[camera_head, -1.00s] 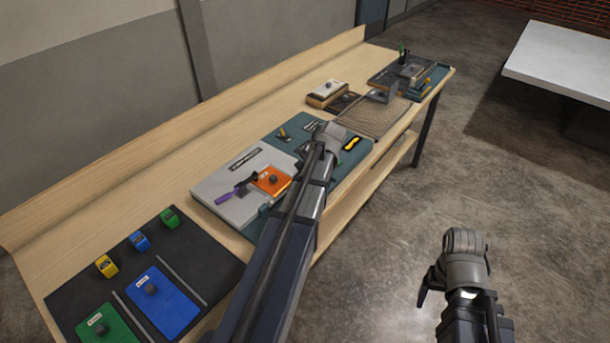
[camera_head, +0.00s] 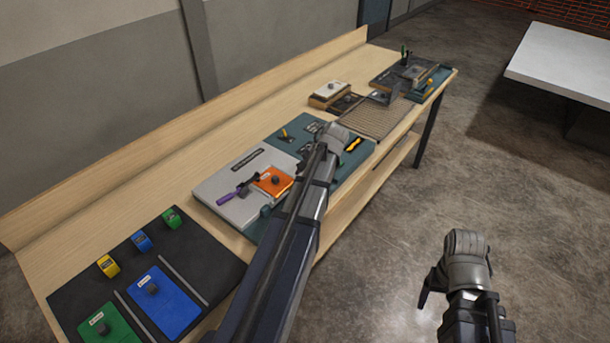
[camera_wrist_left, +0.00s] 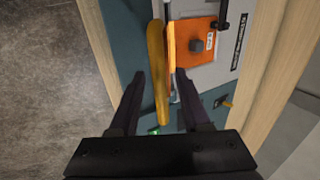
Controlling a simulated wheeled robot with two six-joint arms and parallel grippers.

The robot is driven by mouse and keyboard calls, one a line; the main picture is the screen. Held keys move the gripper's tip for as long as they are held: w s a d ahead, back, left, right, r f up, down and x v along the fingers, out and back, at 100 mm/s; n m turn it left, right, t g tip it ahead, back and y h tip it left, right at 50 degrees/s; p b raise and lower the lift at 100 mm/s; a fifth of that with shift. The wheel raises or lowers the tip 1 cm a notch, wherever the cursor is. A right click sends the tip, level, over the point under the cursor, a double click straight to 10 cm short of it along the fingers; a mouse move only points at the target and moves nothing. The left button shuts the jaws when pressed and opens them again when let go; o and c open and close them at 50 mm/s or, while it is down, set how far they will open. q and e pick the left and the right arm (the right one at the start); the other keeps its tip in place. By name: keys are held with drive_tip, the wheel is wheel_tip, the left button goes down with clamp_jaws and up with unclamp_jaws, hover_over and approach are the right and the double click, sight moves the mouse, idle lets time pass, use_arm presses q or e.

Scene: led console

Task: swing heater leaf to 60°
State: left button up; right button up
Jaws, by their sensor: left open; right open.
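No label I can read says heater, so I cannot be sure which plate is the heater leaf. An orange plate (camera_head: 273,180) with a dark knob sits on a light grey panel (camera_head: 215,190); it also shows in the left wrist view (camera_wrist_left: 190,62). My left gripper (camera_wrist_left: 160,80) is open, close to the plate's edge. A long yellow bar (camera_wrist_left: 157,70) shows between its fingers; I cannot tell whether they touch it. In the head view my left arm hides these fingers. My right gripper (camera_head: 427,292) is open and empty above the floor, away from the bench.
A purple-handled lever (camera_head: 227,199) lies beside the orange plate. A dark mat (camera_head: 80,285) with blue (camera_head: 165,305) and green (camera_head: 108,325) plates is at the near left. A mesh tray (camera_head: 375,120) and small boxes stand farther along the wooden bench (camera_head: 130,195).

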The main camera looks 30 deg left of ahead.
use_arm(q)
drive_tip(key=p+v, duration=0.6)
drive_tip(key=v, duration=0.1)
drive_tip(key=shift+r, duration=0.3)
drive_tip(key=d+r+p, duration=0.7)
drive_tip(key=d, duration=0.2)
drive_tip(key=shift+s, duration=0.4)
idle(0.5)
